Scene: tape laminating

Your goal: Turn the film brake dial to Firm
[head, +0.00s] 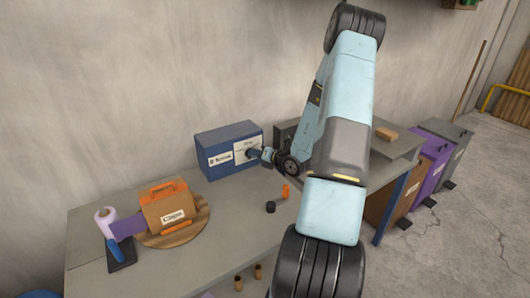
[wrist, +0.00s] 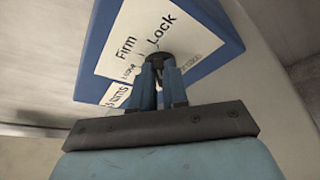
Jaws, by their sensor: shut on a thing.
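The film brake dial (wrist: 156,57) is a dark round knob on the white label plate (wrist: 118,62) of a blue box (wrist: 88,50). The words Firm and Lock are readable around it; smaller print is partly hidden or too small to read. My gripper (wrist: 158,70) is shut on the dial, its two blue fingers on either side of it. In the head view the blue box (head: 220,137) stands at the back of the bench against the wall, and my gripper (head: 260,154) meets its front plate. I cannot tell which mark the dial points to.
A black cap (head: 270,207) and a small orange piece (head: 286,191) lie on the bench (head: 215,252). Bins stand beyond its right end.

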